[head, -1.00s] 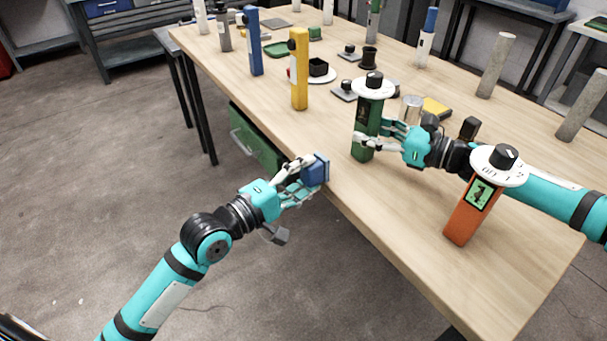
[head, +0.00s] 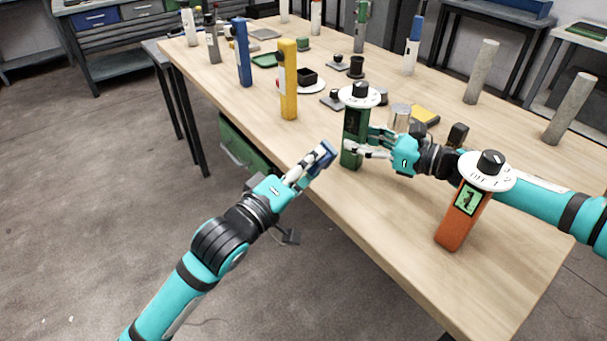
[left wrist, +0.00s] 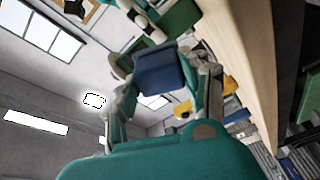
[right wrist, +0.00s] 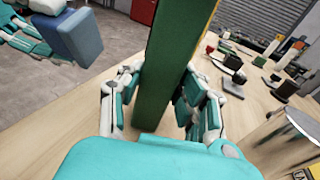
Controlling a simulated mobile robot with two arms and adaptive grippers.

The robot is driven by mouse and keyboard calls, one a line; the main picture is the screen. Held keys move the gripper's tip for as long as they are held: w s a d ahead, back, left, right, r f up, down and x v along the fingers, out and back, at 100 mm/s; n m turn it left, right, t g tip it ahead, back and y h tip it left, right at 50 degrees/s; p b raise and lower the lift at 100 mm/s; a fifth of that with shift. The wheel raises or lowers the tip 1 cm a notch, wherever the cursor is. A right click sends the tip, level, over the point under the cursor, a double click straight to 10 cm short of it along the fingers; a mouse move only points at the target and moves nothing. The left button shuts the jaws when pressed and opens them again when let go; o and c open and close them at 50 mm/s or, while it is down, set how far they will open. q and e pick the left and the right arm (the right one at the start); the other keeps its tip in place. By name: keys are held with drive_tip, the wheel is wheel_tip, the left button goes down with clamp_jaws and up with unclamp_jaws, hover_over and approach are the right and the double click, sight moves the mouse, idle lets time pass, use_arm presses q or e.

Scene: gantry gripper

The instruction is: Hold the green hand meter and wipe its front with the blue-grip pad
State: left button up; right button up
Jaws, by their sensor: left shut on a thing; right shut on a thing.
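The green hand meter (head: 352,132) stands upright near the table's front edge, with a white dial disc and black knob on top. My right gripper (head: 368,146) is shut around its body, which also shows between the fingers in the right wrist view (right wrist: 168,75). My left gripper (head: 308,168) is shut on the blue-grip pad (head: 323,156), just left of the meter. The pad (right wrist: 75,38) and the meter are apart in the right wrist view. The pad's block fills the jaws in the left wrist view (left wrist: 160,77). The pad's wiping face is not clear.
A yellow meter (head: 288,85), a blue one (head: 242,55), a metal can (head: 399,117) and small fixtures stand farther back.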

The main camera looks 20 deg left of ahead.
use_arm(q)
drive_tip(key=r, duration=0.1)
drive_tip(key=r+m+y, duration=0.1)
drive_tip(key=r, duration=0.1)
drive_tip(key=r+t+y, duration=0.1)
drive_tip(key=shift+w+r+m, duration=0.15)
drive_tip(key=shift+w+m, duration=0.1)
drive_tip(key=shift+m, duration=0.15)
drive_tip(key=shift+x, duration=1.85)
drive_tip(key=shift+w+d, duration=0.3)
drive_tip(key=shift+w, duration=0.25)
drive_tip(key=shift+w+d, duration=0.35)
drive_tip(key=shift+w, duration=0.2)
drive_tip(key=shift+d, duration=0.1)
drive_tip(key=shift+s+d, duration=0.4)
drive_tip(key=shift+d, duration=0.5)
drive_tip(key=shift+s+d, duration=0.4)
drive_tip(key=shift+d, duration=0.5)
drive_tip(key=shift+w+a, duration=0.3)
drive_tip(key=shift+a, duration=0.35)
drive_tip(key=shift+w+a, duration=0.25)
drive_tip(key=shift+a, duration=0.45)
drive_tip(key=shift+w+a, duration=0.3)
drive_tip(key=shift+a, duration=0.35)
use_arm(e)
drive_tip(key=shift+s+a, duration=0.1)
drive_tip(key=shift+s, duration=0.05)
